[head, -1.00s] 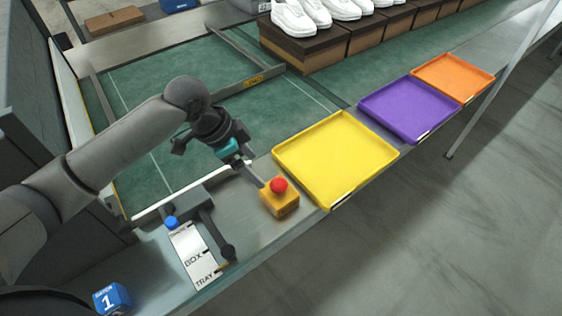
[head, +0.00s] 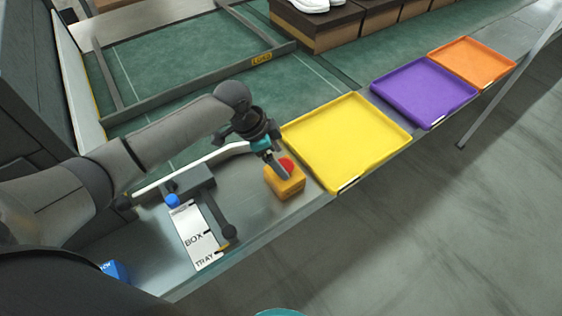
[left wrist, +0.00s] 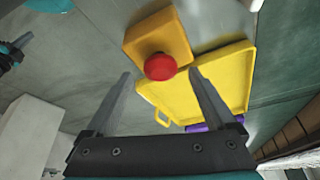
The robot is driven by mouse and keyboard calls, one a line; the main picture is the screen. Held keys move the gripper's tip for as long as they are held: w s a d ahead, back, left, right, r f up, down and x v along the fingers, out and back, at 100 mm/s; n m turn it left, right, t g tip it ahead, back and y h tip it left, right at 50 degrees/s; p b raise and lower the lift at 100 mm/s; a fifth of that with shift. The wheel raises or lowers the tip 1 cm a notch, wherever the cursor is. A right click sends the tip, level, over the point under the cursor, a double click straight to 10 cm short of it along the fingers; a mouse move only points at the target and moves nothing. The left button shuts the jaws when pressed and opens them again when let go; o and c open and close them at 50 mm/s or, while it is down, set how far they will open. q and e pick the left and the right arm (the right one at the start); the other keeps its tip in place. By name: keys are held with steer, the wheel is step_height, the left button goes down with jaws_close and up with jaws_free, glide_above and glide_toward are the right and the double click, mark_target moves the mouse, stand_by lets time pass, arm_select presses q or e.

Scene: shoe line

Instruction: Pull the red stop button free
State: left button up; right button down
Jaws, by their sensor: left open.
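The red stop button (head: 287,163) sits on top of a yellow box (head: 285,187) on the grey table edge. My left gripper (head: 282,172) is over the button, and a finger partly hides it in the head view. In the left wrist view the red button (left wrist: 160,67) shows between the two spread fingers of my left gripper (left wrist: 160,74), with a gap on each side. The gripper is open and empty.
A yellow tray (head: 347,140) lies just right of the box, with a purple tray (head: 424,91) and an orange tray (head: 472,61) beyond. A lever panel marked BOX and TRAY (head: 200,240) is to the left. Shoe boxes (head: 318,27) stand behind.

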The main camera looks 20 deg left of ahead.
arm_select(q)
steer(key=shift+x, duration=0.8)
steer(key=shift+c, duration=0.2)
jaws_close()
